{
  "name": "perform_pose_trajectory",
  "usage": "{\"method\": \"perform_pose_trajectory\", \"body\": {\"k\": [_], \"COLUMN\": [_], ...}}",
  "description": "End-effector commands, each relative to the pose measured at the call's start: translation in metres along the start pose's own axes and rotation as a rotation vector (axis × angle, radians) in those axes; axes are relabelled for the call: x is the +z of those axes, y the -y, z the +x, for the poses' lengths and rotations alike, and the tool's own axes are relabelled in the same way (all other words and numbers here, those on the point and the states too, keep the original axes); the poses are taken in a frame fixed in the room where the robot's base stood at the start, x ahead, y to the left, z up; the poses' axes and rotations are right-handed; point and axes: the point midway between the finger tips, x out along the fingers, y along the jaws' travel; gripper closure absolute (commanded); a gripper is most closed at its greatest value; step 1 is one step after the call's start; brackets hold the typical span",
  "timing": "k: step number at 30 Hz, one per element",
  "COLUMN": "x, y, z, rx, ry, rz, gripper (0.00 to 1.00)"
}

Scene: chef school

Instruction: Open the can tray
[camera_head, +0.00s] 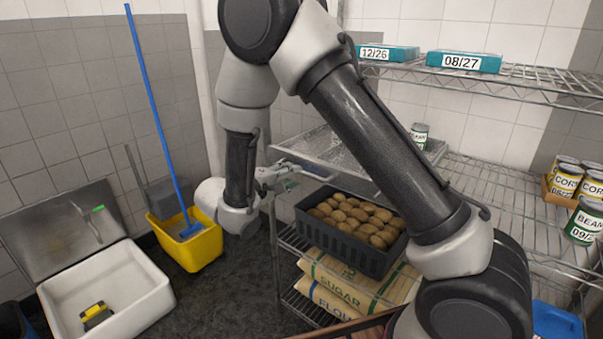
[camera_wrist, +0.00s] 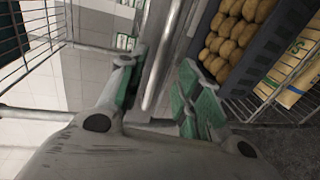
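The can tray (camera_head: 345,151) is a shallow metal tray on the wire rack, at the level above the potato crate, and a green-and-white can (camera_head: 419,134) stands toward its right end. My gripper (camera_head: 292,172) is at the tray's left front end, partly blurred into the metal there. In the wrist view, my gripper (camera_wrist: 160,95) has its two green-padded fingers apart. A bright metal bar (camera_wrist: 163,55) at the tray's edge runs between them, with gaps visible on both sides. Whether either finger touches it is unclear. Small cans (camera_wrist: 125,41) show beyond the left finger.
A dark crate of potatoes (camera_head: 318,226) and sugar and flour sacks (camera_head: 345,280) sit below the tray. Corn and bean cans (camera_head: 584,222) stand at right. A yellow mop bucket (camera_head: 186,250) and a white sink (camera_head: 130,290) are at left. Dark floor between them is clear.

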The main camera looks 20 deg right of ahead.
Motion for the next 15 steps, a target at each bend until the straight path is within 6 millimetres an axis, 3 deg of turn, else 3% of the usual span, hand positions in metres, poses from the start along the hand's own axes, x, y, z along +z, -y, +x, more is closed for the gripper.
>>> {"method": "perform_pose_trajectory", "body": {"k": [7,15], "x": [0.002,0.001], "y": [-0.001,0.000], "z": [0.043,0.059], "rx": [-0.002,-0.002], "ry": [0.006,0.004], "rz": [0.001,0.000], "gripper": [0.66,0.66]}}
